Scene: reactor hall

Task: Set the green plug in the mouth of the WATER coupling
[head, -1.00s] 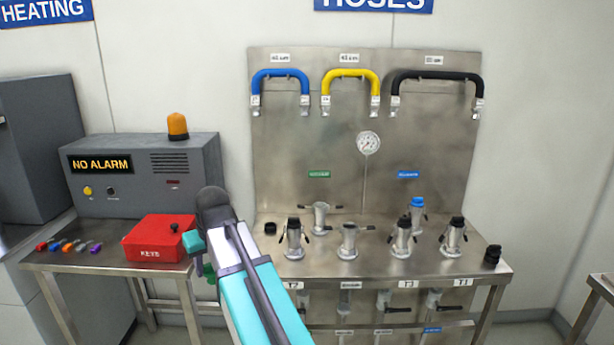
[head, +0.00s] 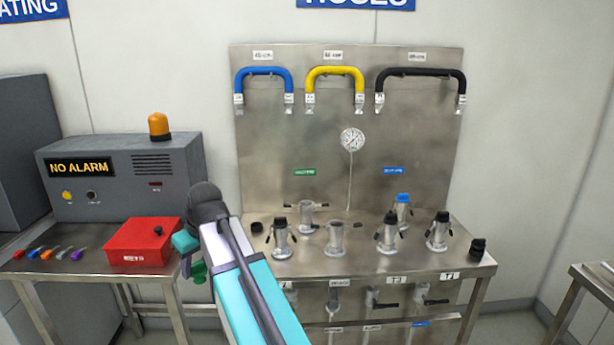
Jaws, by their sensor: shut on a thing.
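My gripper (head: 188,247) is at the lower left of the head view, in front of the left bench and partly hidden by my own wrist. It is shut on the green plug (head: 199,272), which shows just below the jaws. No label that I can read as WATER shows. An open coupling (head: 307,213) with side levers stands at the back of the steel bench, below a green label (head: 304,172). Another coupling (head: 402,213), below a blue label (head: 394,170), has a blue plug (head: 403,198) in its mouth. The gripper is left of both and apart from them.
An open-looking coupling (head: 335,240) and several black-capped couplings (head: 390,235) stand at the front of the steel bench (head: 360,265). Loose black caps lie near its left (head: 257,228) and right (head: 478,248) ends. A red box (head: 140,245) sits on the left bench.

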